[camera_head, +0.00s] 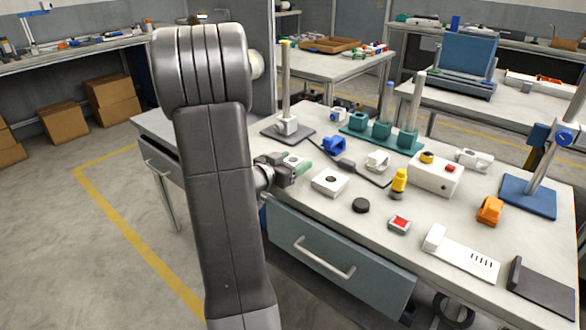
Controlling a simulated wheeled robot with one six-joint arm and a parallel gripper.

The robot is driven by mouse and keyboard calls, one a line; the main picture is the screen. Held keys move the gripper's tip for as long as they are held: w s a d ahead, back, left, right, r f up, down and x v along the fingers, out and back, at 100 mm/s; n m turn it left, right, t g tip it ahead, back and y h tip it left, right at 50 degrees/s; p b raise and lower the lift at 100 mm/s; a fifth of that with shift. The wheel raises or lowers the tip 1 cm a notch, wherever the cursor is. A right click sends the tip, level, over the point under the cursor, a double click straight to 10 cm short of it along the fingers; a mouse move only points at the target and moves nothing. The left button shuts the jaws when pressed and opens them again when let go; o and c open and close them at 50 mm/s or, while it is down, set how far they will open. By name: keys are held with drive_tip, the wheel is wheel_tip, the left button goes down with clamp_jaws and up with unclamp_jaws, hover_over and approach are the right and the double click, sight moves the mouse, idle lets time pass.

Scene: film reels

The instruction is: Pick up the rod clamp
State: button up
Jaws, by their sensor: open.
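Several clamp-like pieces are on the workbench (330,208), and I cannot tell which one is the rod clamp. A blue one (333,146) and a white one (377,161) lie near the middle. Another white one (474,159) lies farther right, and an orange one (490,210) sits at the right. A blue one (565,135) is on a tilted rod. My gripper (302,167) is open above the bench's left front part, left of and nearer than the blue clamp. A green part shows at its tips, and the jaw gap is unclear.
Upright rods on a grey base (288,134) and a green base (380,134) stand behind. A white block (330,181), black puck (361,205), yellow-topped piece (399,182) and white box (435,175) crowd the middle.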

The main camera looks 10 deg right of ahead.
drive_tip(key=shift+w+d, duration=0.35)
drive_tip(key=shift+d, duration=0.1)
drive_tip(key=c, duration=1.2)
